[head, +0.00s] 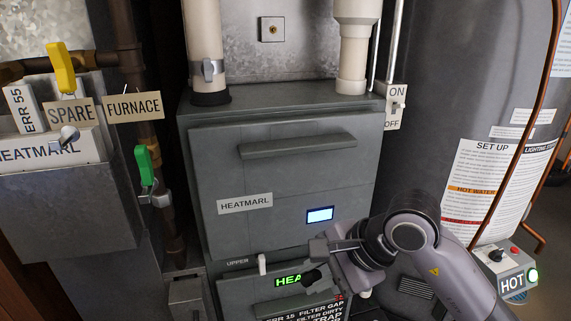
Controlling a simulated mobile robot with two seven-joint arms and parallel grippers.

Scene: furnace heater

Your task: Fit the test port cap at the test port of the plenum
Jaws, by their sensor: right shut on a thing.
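The plenum (310,55) is the galvanized sheet-metal box at the top, above the grey furnace. A small square plate with a brass-coloured centre, which looks like the test port (272,29), sits on its front face. My right gripper (314,264) is low in front of the furnace, well below the port, reaching in from the lower right. It is shut on a small dark thing (311,278), which may be the test port cap; its shape is partly hidden by the fingers. My left gripper is not in view.
Two pale pipes (205,40) (353,50) flank the plate. The furnace door handle (297,146) juts out below. A switch (395,107) is at right beside the water heater (460,90). A grey bin (65,200) and yellow valve handle (62,66) stand left.

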